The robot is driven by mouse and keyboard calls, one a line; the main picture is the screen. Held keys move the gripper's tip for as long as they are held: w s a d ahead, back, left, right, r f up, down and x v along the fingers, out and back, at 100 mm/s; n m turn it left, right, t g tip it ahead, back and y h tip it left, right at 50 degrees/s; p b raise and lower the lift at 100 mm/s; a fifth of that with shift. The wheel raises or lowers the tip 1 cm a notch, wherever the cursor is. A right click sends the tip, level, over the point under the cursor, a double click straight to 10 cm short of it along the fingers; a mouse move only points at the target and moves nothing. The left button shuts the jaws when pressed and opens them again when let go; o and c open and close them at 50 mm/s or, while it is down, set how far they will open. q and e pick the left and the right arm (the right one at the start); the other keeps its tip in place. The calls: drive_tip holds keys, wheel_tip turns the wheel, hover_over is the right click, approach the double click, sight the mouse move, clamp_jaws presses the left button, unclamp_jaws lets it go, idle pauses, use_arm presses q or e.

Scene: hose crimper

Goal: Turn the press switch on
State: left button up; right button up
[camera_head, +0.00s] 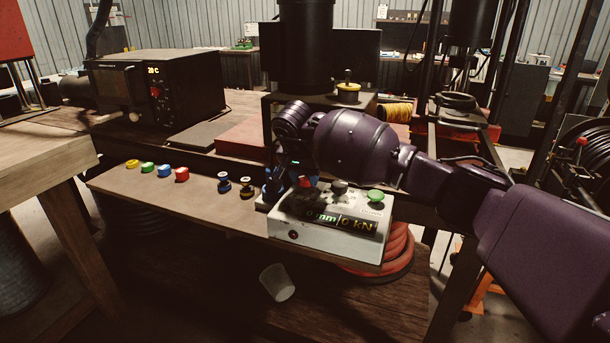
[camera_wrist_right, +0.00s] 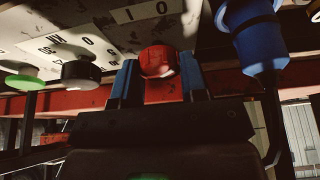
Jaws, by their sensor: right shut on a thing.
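The press control box (camera_head: 290,228) is a pale box on the bench with a display reading 0 mm and 0 kN. A red switch knob (camera_head: 305,181) is on its top, left of a dark knob (camera_head: 339,188) and a green button (camera_head: 376,196). In the right wrist view the red knob (camera_wrist_right: 158,62) sits beside a plate marked 1 and 0. My right gripper (camera_wrist_right: 160,82) is shut on the red knob, with one blue finger on each side. In the head view, my right wrist partly hides the gripper (camera_head: 288,180). My left gripper is not in view.
A blue fitting (camera_wrist_right: 258,40) is close right of the fingers in the right wrist view. Several coloured caps, including a red one (camera_head: 182,174), line the bench left of the box. A black oven (camera_head: 160,88) stands behind. A clear cup (camera_head: 278,283) lies below.

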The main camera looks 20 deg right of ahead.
drive_tip(key=shift+m, duration=0.4)
drive_tip(key=shift+r+m+g+h, duration=0.15)
drive_tip(key=shift+m+g+h, duration=0.25)
drive_tip(key=shift+m, duration=0.6)
drive_tip(key=m, duration=0.2)
drive_tip(key=m+g, duration=0.1)
drive_tip(key=m, duration=0.1)
drive_tip(key=shift+w+m+g+h+p, duration=0.1)
drive_tip(key=shift+m+g+h+p, duration=0.2)
drive_tip(key=shift+h, duration=0.1)
drive_tip(key=m, duration=0.1)
drive_tip(key=m+g, duration=0.1)
drive_tip(key=m, duration=0.1)
drive_tip(key=m+g, duration=0.1)
drive_tip(key=m, duration=0.1)
drive_tip(key=shift+w+f+b, duration=0.1)
drive_tip(key=shift+f+b, duration=0.15)
drive_tip(key=shift+b, duration=0.1)
drive_tip(key=m+g, duration=0.1)
drive_tip(key=m, duration=0.1)
drive_tip(key=shift+m, duration=0.4)
drive_tip(key=shift+m+g+y+b, duration=0.4)
drive_tip(key=shift+m+b, duration=0.1)
drive_tip(key=shift+m, duration=0.8)
